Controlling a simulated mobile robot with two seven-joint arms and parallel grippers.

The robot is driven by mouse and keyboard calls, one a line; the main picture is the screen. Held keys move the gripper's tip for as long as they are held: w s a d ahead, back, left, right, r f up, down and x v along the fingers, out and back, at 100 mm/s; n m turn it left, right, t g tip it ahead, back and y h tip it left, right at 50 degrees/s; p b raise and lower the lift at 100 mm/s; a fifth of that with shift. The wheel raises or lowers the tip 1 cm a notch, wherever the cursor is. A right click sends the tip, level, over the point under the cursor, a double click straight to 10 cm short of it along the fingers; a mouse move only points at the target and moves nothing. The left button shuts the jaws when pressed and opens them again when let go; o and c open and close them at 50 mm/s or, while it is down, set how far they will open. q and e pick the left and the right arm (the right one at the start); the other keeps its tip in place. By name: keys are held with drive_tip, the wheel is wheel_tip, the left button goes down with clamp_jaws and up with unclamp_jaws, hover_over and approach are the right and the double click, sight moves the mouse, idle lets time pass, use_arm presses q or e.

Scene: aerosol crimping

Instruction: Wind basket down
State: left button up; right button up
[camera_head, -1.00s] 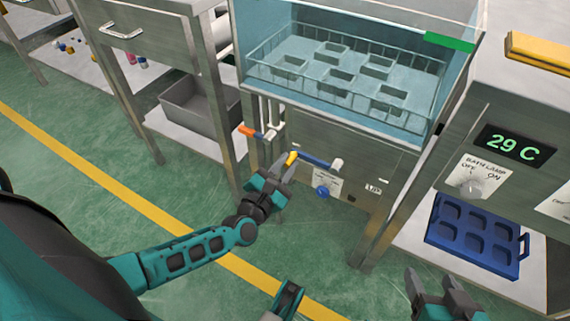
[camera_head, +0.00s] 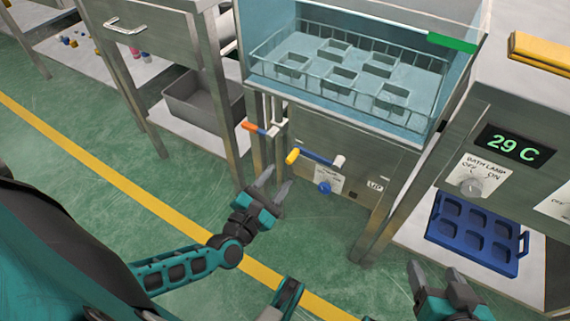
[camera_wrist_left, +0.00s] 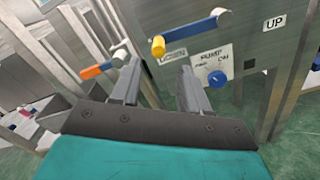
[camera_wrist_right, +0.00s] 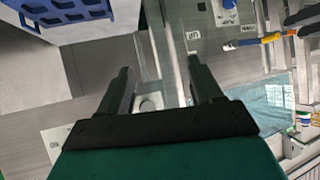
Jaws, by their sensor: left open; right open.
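The wire basket (camera_head: 262,68) with several square holders sits inside the clear tank (camera_head: 300,100). On the panel below is a crank with a blue arm (camera_head: 318,159), a white hub (camera_head: 338,161) and a yellow knob (camera_head: 292,156) at its left end. The crank arm (camera_wrist_left: 190,33) also shows in the left wrist view, with the knob (camera_wrist_left: 158,46) just beyond the fingers. My left gripper (camera_head: 277,180) is open and empty, below and left of the knob, apart from it. My right gripper (camera_head: 434,273) is open and empty at the lower right, away from the crank.
An orange-tipped lever (camera_head: 250,127) on white pipes stands left of the crank. A blue pump knob (camera_head: 324,188) and an UP label (camera_head: 375,186) are below it. A blue tray (camera_head: 472,236) lies on the right shelf. Green floor is open in front.

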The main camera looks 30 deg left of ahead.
use_arm(q)
drive_tip(key=s, duration=0.6)
drive_tip(key=shift+s+p, duration=0.35)
drive_tip(key=shift+a, duration=0.1)
